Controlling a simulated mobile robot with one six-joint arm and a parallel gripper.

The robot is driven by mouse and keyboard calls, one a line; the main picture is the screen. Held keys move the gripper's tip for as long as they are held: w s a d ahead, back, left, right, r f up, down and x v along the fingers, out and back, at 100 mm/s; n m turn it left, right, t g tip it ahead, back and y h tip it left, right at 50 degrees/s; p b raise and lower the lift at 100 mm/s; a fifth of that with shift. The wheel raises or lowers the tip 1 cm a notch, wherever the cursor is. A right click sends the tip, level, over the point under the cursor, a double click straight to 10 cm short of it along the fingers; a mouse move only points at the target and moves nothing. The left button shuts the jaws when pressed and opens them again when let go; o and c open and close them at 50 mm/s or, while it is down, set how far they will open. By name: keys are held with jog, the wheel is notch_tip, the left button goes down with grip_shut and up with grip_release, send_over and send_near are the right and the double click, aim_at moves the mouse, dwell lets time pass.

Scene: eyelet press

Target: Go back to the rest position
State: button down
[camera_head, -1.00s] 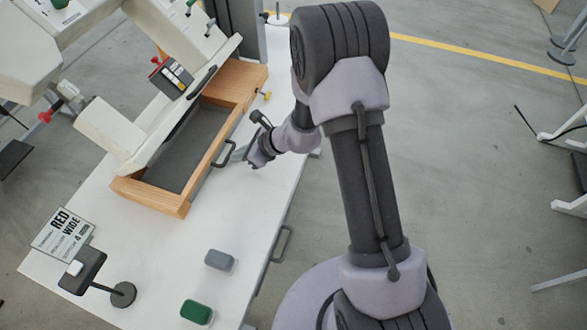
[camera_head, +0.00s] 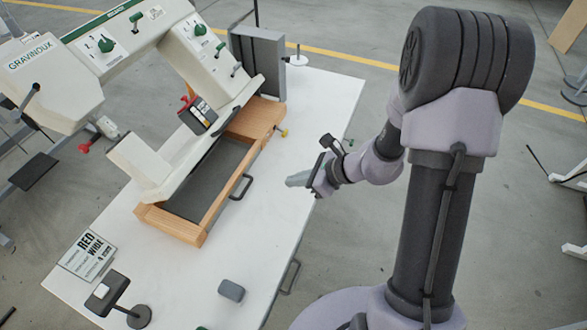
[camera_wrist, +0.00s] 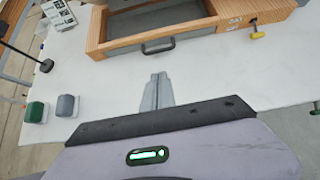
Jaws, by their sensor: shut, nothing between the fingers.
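My gripper (camera_head: 296,180) is shut and empty above the right part of the white table, to the right of the wooden drawer's dark handle (camera_head: 241,187) and apart from it. Its closed fingers also show in the wrist view (camera_wrist: 158,88), pointing toward the drawer front. The wooden drawer (camera_head: 190,231) stands open under the cream press (camera_head: 140,160), and its grey floor looks empty.
A grey block (camera_head: 231,290) and a green block (camera_wrist: 34,112) lie near the table's front. A sign reading RED WIDE (camera_head: 88,254) and a small black stand (camera_head: 138,316) are at the front left. The table (camera_head: 310,120) is clear around my gripper.

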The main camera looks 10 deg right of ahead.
jog(key=s+a+r+n+g+h, duration=0.1)
jog(key=s+a+r+n, duration=0.2)
jog(key=s+r+n, duration=0.5)
jog(key=s+a+r+n+g+h, duration=0.1)
jog(key=s+a+r+n+h, duration=0.15)
jog(key=s+r+n, duration=0.55)
jog(key=s+d+r+n+t+h, duration=0.2)
jog(key=s+d+r+n, duration=0.1)
jog(key=r, duration=0.3)
jog(key=shift+s+d+n, duration=0.3)
jog(key=shift+s+n, duration=0.5)
